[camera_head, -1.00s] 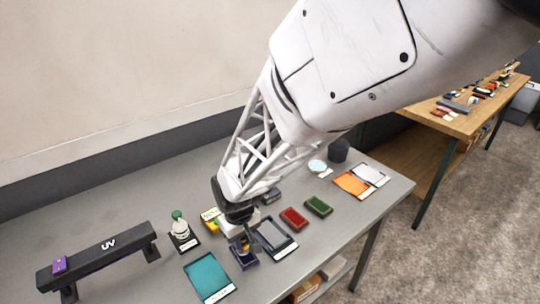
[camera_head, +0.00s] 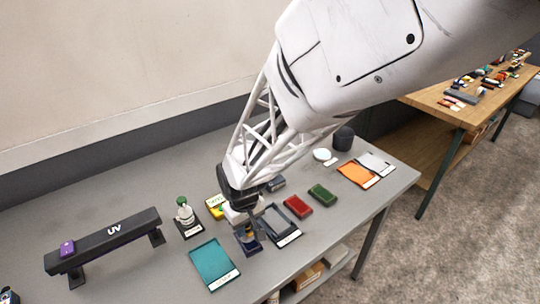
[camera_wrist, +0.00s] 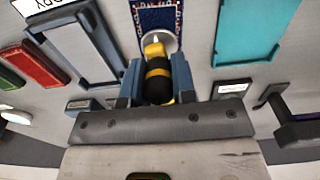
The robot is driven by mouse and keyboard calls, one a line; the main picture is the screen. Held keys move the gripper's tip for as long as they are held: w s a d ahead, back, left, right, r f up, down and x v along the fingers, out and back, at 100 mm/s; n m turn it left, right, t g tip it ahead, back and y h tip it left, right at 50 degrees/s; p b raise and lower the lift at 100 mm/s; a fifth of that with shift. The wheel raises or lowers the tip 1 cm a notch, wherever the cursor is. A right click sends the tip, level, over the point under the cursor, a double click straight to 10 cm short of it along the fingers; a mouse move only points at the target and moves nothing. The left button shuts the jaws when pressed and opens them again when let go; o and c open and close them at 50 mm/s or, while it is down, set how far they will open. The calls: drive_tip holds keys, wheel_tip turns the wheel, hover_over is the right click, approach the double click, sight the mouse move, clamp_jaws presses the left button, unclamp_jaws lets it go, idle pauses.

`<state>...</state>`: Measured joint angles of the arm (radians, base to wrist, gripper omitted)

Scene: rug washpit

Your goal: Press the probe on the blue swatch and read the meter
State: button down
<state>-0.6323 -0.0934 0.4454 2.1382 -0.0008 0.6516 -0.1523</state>
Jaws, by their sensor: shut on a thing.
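My gripper (camera_head: 243,213) is shut on a yellow probe with black bands (camera_wrist: 157,78), which lies between the two blue-grey fingers in the wrist view. I cannot tell whether the tip touches anything. A yellow item with a white label (camera_head: 215,203) sits behind left of the gripper. No meter reading is legible.
A teal mat (camera_head: 213,263) lies front left and a grey tray (camera_head: 283,226) close right of the gripper. Red (camera_head: 297,207) and green (camera_head: 322,194) blocks lie further right. A black UV bar (camera_head: 105,243) with a purple block and a green-topped bottle (camera_head: 185,213) stand left.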

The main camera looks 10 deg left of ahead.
drive_tip(key=shift+f, duration=0.65)
idle(1.9)
drive_tip(key=shift+r, duration=3.6)
drive_tip(key=shift+w, duration=0.1)
drive_tip(key=w+d+r+m, duration=0.1)
drive_tip(key=w+d+r, duration=0.1)
drive_tip(key=w, duration=0.5)
drive_tip(key=w+d+r+m, duration=0.2)
drive_tip(key=w+d, duration=0.1)
drive_tip(key=w, duration=0.4)
drive_tip(key=w+d+r+m, duration=0.3)
drive_tip(key=w+d, duration=1)
drive_tip(key=w+d+r+m, duration=0.3)
drive_tip(key=w+d+r, duration=0.1)
drive_tip(key=w+d, duration=1)
drive_tip(key=shift+d, duration=0.25)
